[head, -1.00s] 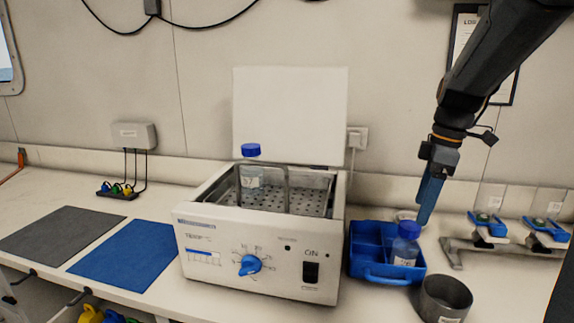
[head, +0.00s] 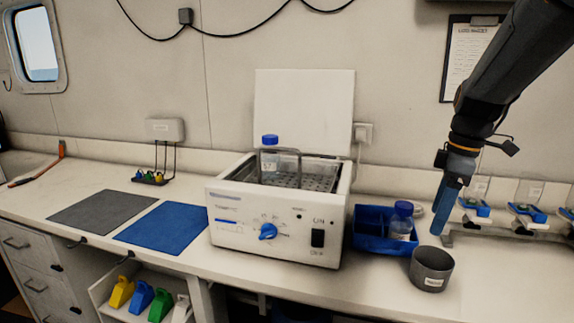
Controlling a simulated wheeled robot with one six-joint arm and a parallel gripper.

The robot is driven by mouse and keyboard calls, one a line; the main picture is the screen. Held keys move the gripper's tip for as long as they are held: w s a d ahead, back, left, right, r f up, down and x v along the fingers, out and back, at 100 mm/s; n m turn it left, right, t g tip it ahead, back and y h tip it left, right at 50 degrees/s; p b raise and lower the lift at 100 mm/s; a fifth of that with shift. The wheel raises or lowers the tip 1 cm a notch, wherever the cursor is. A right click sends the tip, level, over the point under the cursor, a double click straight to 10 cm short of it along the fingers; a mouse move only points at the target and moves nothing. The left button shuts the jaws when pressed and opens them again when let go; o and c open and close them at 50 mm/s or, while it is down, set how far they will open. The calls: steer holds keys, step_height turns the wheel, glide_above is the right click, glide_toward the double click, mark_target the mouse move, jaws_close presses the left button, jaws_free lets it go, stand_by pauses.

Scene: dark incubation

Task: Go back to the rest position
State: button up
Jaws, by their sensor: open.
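My gripper (head: 444,207) hangs at the right of the head view with its blue fingers pointing down. It holds nothing that I can see. It is above the bench, just right of a blue divided caddy (head: 367,240) and behind a grey cup (head: 432,269). A bottle with a blue cap (head: 401,221) stands in the caddy's right side. The gap between the fingers is hard to make out from this side.
A white water bath (head: 262,242) with its lid up holds another blue-capped bottle (head: 269,159). Blue (head: 165,228) and grey (head: 98,211) mats lie left of it. Blue-based holders (head: 475,207) stand at the right.

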steer(key=s+a+f+m+h, duration=0.1)
steer(key=s+a+f+m, duration=1.1)
steer(key=s+a+f, duration=0.1)
steer(key=shift+s+a+f+t, duration=0.4)
steer(key=shift+s+a, duration=0.25)
steer(key=shift+a, duration=0.5)
